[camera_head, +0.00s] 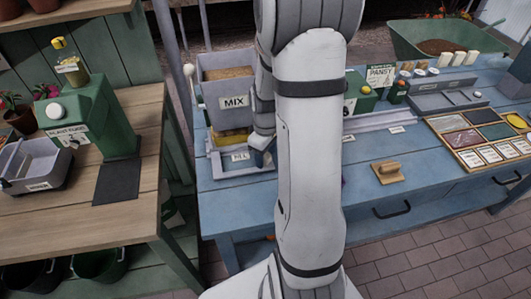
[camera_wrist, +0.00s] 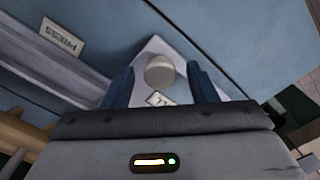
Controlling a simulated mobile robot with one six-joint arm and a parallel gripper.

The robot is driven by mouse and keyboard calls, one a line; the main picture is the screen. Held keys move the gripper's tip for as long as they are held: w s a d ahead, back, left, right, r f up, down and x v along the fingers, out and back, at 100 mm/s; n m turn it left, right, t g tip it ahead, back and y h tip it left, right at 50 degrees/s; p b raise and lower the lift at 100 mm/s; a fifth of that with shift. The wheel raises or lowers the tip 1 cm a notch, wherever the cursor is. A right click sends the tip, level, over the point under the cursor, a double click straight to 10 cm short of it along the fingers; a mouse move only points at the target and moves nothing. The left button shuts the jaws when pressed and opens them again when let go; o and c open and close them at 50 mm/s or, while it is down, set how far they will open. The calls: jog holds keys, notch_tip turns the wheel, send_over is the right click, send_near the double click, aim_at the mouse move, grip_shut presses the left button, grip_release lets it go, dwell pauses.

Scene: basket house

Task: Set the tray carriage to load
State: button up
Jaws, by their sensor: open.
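My gripper (camera_wrist: 160,72) is open in the wrist view, with one blue finger on each side of a round pale knob (camera_wrist: 159,68). I cannot tell whether the fingers touch the knob. The knob stands on a light grey pointed plate (camera_wrist: 152,46), probably part of the tray carriage, with a small partly hidden label. In the head view my gripper (camera_head: 262,145) is low at the rail's left end, right of a label reading "FILL" (camera_head: 240,157). My arm hides much of the rail, and the carriage's full shape is not clear.
A grey "MIX" hopper (camera_head: 228,95) stands close left of my gripper. The rail (camera_head: 385,121) runs right along the blue bench (camera_head: 300,215); a "PRESS" label (camera_wrist: 62,38) shows in the wrist view. A wooden block (camera_head: 387,173) and sectioned tray (camera_head: 457,122) lie farther right.

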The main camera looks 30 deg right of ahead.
grip_shut()
dwell(0.4)
